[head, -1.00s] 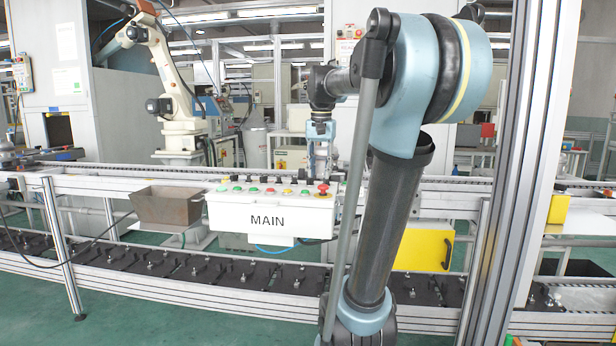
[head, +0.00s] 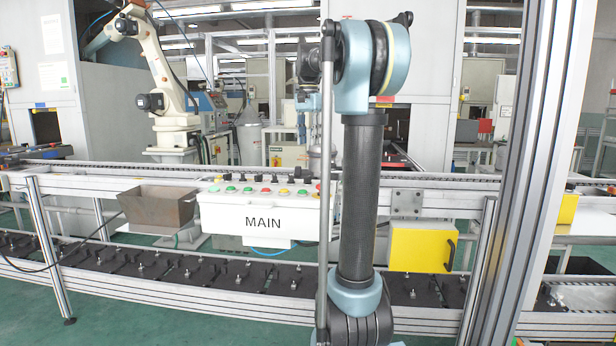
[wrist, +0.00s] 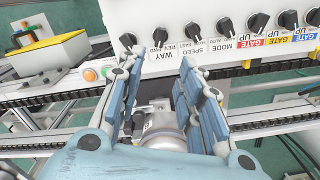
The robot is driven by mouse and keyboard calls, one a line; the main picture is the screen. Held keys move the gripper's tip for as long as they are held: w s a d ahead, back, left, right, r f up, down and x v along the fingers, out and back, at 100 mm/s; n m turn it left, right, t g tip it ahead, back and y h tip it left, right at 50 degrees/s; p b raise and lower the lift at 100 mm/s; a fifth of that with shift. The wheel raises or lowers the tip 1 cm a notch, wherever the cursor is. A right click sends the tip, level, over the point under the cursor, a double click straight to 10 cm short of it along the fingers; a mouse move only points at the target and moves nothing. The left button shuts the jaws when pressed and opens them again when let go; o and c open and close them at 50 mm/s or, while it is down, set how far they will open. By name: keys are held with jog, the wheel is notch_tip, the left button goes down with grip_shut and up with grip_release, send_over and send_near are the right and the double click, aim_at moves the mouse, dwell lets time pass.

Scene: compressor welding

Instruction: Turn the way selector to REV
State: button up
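REV and FWD markings are beside that label. I cannot tell which marking its pointer faces. My gripper (wrist: 162,66) is open and empty, its two blue-padded fingers wide apart below the row of knobs. In the head view, the MAIN panel (head: 262,222) is in the middle, and my arm hides most of the gripper.
More black knobs, including the speed knob (wrist: 169,23) and mode knob (wrist: 224,27), stand close beside the selector. A rail (wrist: 60,92) runs below the panel. A metal bin (head: 158,208) hangs left of the panel, and a yellow box (head: 420,250) is at right.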

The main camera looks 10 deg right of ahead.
aim_at(308, 177)
notch_tip(308, 177, down, 13)
jog(key=shift+f, duration=0.2)
dwell(0.3)
grip_shut()
